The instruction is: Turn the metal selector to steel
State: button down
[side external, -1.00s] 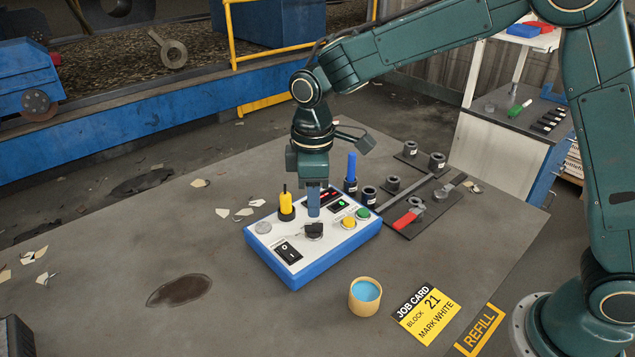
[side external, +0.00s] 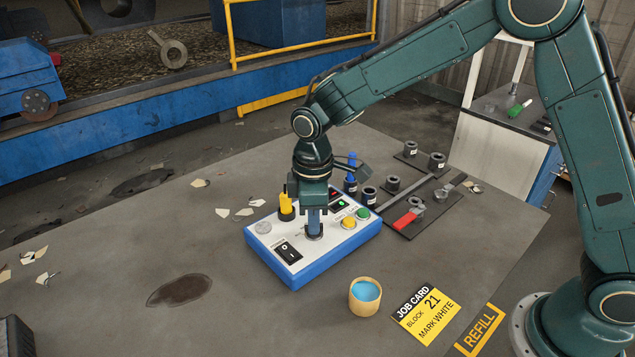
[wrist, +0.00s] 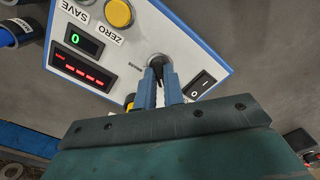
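The metal selector is a dark knob on a round grey base (wrist: 157,61), set in the white top of a blue-edged control box (side external: 282,263). My gripper (side external: 314,234) points straight down over the knob, its blue fingers at panel height and hiding most of it. In the wrist view my gripper (wrist: 159,80) has one finger on each side of the dark knob. Whether the fingers press on it is not clear. The selector's markings are too small or hidden to read.
The box also carries a black rocker switch (side external: 289,252), a yellow button (side external: 348,222), a green button (side external: 363,213) and a yellow-and-black upright part (side external: 286,203). A cup of blue liquid (side external: 365,296) and a job card (side external: 427,313) lie in front. The left tabletop is mostly clear.

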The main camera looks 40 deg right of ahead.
jog(key=shift+m, duration=0.4)
jog(key=m, duration=0.9)
dwell(0.4)
dwell(0.4)
jog(key=c, duration=1.5)
grip_release()
jog(key=shift+r, duration=0.1)
